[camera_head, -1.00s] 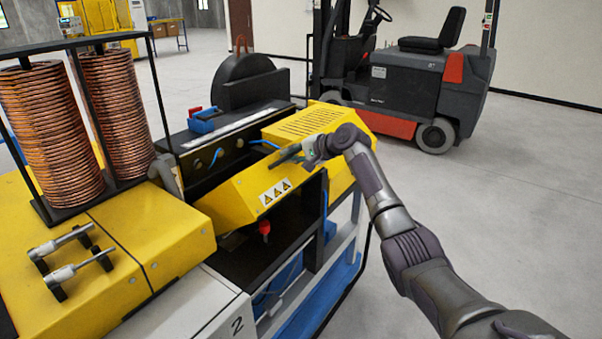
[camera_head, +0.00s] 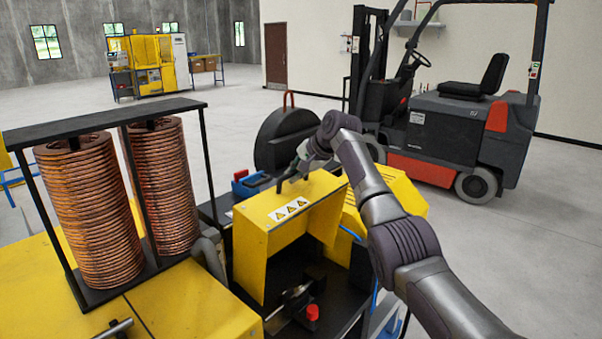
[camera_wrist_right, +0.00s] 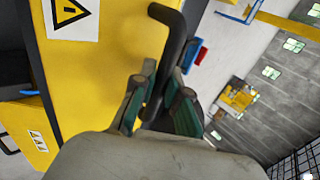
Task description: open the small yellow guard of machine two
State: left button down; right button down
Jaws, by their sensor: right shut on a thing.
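The small yellow guard (camera_head: 262,240) of the machine is swung up, its warning-label face now near the top and a dark cavity open below it. My right gripper (camera_head: 290,177) is at the guard's upper edge, its arm reaching in from the right. In the right wrist view, the fingers (camera_wrist_right: 160,105) are closed around a black bent handle (camera_wrist_right: 172,35) beside the yellow guard panel (camera_wrist_right: 105,80). My left gripper is not in view.
A red knob (camera_head: 312,312) and dark mechanism show in the open cavity. Copper coils (camera_head: 85,210) stand in a black rack at left. A blue part (camera_head: 252,184) sits behind the guard. A forklift (camera_head: 455,130) stands behind right, with clear floor around it.

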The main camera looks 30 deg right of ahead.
jog(key=shift+w+a+f, duration=0.1)
jog(key=shift+w+f, duration=0.1)
jog(key=shift+w, duration=0.05)
jog(key=shift+s, duration=0.1)
jog(key=c, duration=1.5)
grip_release()
jog(key=shift+c, duration=0.2)
jog(key=o, duration=0.4)
jog(key=shift+w, duration=0.2)
jog(key=shift+c, duration=0.2)
jog(key=v, duration=1.2)
jog(key=shift+w+r, duration=0.15)
jog(key=shift+w, duration=0.05)
